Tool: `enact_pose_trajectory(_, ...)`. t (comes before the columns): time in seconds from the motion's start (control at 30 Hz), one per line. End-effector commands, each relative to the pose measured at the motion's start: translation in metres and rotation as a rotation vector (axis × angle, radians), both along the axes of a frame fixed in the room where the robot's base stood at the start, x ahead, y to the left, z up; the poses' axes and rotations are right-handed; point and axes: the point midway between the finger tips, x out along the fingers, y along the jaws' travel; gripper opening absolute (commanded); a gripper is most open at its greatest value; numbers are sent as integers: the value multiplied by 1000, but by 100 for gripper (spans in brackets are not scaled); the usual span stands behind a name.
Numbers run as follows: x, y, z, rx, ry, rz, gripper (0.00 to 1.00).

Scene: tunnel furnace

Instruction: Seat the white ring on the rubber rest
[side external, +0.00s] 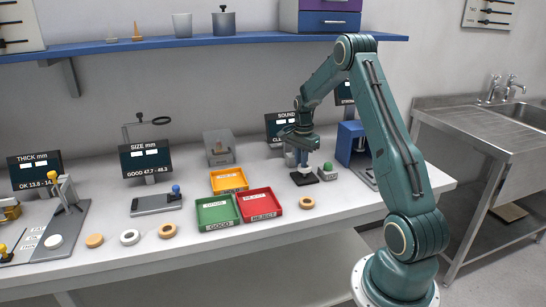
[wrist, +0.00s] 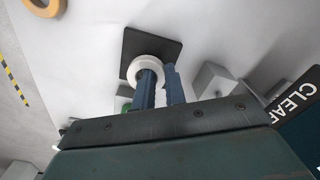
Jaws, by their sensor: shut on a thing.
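My gripper (wrist: 160,78) is shut on the white ring (wrist: 139,66), with one finger in its hole and the other outside its wall. The rubber rest (wrist: 152,42) is a black square pad; in the wrist view the ring overlaps its near part. In the side external view my gripper (side external: 303,160) points down over the rubber rest (side external: 303,180), and the white ring (side external: 304,169) shows small and pale just above it. I cannot tell whether the ring touches the pad.
A block with a green button (side external: 327,169) stands right beside the rest. The SOUND display (side external: 282,127) is behind, and a blue booth (side external: 350,142) is to the right. An orange ring (side external: 307,203) lies in front. Red (side external: 259,204) and green (side external: 217,212) trays stand left.

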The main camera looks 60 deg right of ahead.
Motion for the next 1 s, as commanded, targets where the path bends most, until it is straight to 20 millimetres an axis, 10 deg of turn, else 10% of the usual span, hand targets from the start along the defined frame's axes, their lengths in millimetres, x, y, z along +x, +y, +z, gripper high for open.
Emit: enact_pose_trajectory(1.0,-6,2,-30,13,15,-2,0)
